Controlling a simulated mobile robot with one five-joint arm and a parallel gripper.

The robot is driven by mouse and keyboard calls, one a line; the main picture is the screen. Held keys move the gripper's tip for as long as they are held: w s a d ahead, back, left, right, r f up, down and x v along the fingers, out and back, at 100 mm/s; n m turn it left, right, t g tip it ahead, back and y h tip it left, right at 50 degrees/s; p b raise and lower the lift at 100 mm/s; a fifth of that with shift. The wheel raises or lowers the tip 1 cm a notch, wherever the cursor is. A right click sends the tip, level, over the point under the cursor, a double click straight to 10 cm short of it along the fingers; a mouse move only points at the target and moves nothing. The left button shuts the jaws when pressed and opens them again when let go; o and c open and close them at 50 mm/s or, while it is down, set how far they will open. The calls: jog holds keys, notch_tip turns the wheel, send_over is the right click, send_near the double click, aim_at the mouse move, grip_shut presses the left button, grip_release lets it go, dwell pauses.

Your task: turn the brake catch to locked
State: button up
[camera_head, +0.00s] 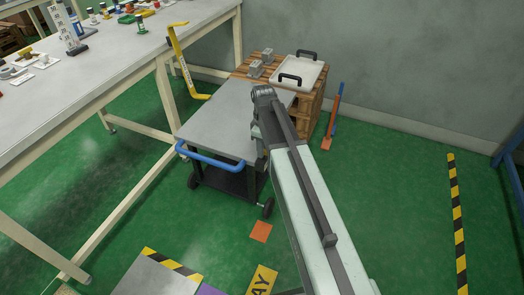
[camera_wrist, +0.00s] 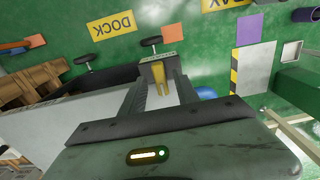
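The grey-topped cart (camera_head: 205,122) with a blue push handle (camera_head: 210,160) stands on the green floor. In the wrist view, a yellow lever-like part (camera_wrist: 162,74), which looks like the brake catch, sits under a small pale plate (camera_wrist: 157,57) at the cart's end. My gripper (camera_wrist: 163,84) points at it with its two dark fingers apart, one on each side of the yellow part in the picture. I cannot tell whether they touch it. The blue handle also shows in the wrist view (camera_wrist: 206,92). In the head view my arm hides the catch.
A long workbench (camera_head: 75,75) with small items stands left. A wooden crate (camera_head: 308,112) bearing a white tray (camera_head: 300,72) stands behind the cart. A yellow bent bar (camera_head: 184,62) stands between bench and cart. The floor right of my arm is largely clear.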

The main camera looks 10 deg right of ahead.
grip_shut()
jog(key=shift+a, duration=0.15)
jog(key=shift+m, duration=0.4)
jog(key=m, duration=0.8)
jog(key=shift+m, duration=0.3)
jog(key=m, duration=0.4)
jog(key=shift+m, duration=2.2)
